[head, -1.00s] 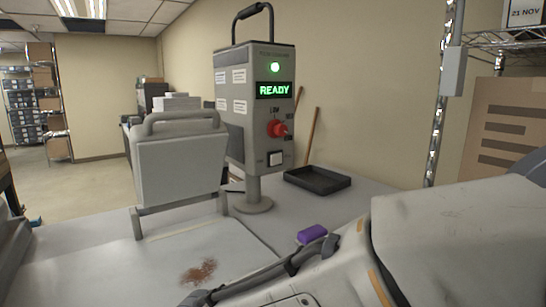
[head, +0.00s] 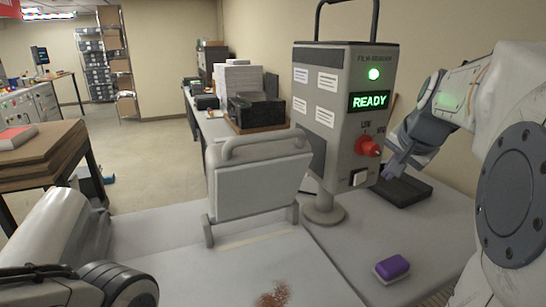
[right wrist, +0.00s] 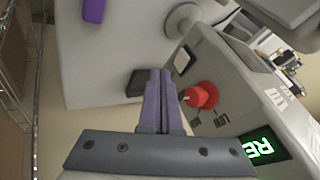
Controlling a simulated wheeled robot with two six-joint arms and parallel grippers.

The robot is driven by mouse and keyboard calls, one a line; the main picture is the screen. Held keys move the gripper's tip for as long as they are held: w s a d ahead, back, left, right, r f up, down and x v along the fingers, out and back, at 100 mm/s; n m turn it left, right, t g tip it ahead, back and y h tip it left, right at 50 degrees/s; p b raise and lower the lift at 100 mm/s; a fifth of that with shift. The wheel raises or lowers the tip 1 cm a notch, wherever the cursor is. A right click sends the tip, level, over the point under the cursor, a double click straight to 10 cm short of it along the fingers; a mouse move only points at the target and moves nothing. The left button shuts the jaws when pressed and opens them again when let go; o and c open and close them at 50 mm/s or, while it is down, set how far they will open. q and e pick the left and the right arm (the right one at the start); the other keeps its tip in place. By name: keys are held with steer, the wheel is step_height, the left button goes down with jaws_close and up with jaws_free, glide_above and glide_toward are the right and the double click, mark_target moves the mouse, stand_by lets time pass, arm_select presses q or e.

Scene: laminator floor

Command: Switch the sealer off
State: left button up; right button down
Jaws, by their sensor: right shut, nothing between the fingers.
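The sealer (head: 340,125) is a grey box on a round-footed post. Its green lamp (head: 374,74) is lit and its display (head: 369,100) reads READY in green. Below are a red knob (head: 368,146) and a white switch (head: 359,178). My right gripper (head: 391,172) is shut and empty, just right of the panel near the height of the knob and switch. In the right wrist view its purple fingers (right wrist: 160,78) are together, apart from the red knob (right wrist: 202,96) and white switch (right wrist: 182,60). My left gripper is not in view.
A grey hinged press (head: 258,185) stands left of the sealer. A black tray (head: 402,191) lies behind my right gripper. A purple sponge (head: 391,267) lies on the bench in front. A brown stain (head: 273,294) marks the bench. The bench between sponge and sealer foot is clear.

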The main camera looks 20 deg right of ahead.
mark_target(360, 178)
steer(key=shift+w+d+r, duration=0.2)
steer(key=shift+d+r, duration=0.05)
steer(key=shift+d, duration=0.05)
steer(key=w+d+f+p, duration=0.1)
steer(key=w+f+p, duration=0.4)
steer(key=w+f, duration=0.3)
steer(key=shift+w+d, duration=0.15)
steer(key=shift+w, duration=0.45)
steer(key=shift+w, duration=0.1)
